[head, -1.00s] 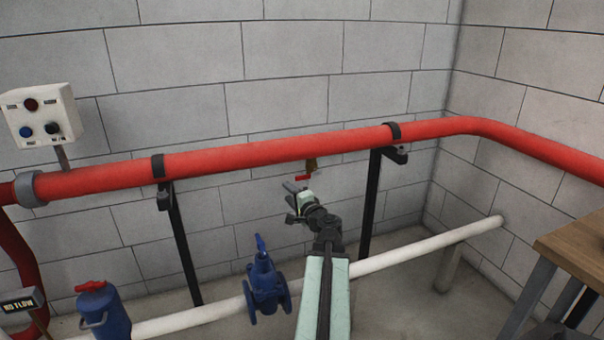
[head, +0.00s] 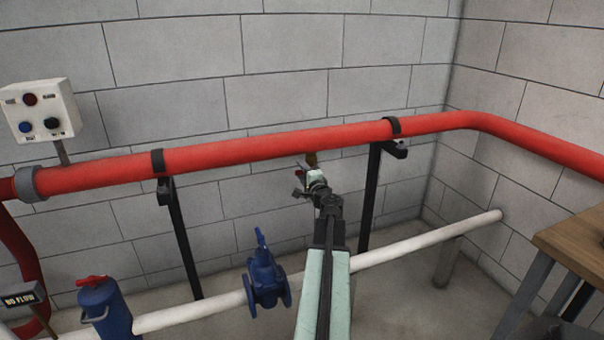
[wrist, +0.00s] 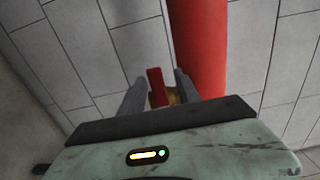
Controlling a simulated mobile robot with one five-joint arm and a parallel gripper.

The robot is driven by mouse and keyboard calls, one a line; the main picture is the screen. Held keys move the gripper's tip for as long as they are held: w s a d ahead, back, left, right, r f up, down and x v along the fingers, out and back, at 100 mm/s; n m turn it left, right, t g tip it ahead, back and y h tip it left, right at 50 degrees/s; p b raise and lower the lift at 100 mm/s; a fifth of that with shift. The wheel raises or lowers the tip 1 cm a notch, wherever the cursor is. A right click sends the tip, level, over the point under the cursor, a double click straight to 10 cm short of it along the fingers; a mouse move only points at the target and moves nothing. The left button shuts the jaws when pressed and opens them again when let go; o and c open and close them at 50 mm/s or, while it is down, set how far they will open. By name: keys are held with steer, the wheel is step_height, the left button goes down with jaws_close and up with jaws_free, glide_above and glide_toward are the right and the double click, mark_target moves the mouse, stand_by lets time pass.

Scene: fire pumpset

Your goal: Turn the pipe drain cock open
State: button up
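The pipe drain cock (head: 312,159) is a small brass fitting under the red pipe, with a red lever (head: 299,172) at its left. In the wrist view the red lever (wrist: 155,88) stands between the two grey fingers of my gripper (wrist: 161,76), with a gap visible on the left side. Brass (wrist: 174,96) shows behind it, near the right finger. My gripper (head: 302,180) is open and is right at the cock in the head view, covering part of it. Whether a finger touches the lever cannot be told.
The red pipe (head: 250,152) runs along the wall on black supports (head: 181,240). A blue valve (head: 266,280) stands on the white pipe (head: 400,252) below. A control box (head: 40,112) is at left. A wooden table (head: 575,245) is at right.

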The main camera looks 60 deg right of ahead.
jaws_close()
stand_by(1.2)
steer(key=shift+w, duration=0.1)
steer(key=shift+a, duration=0.15)
steer(key=shift+d, duration=0.25)
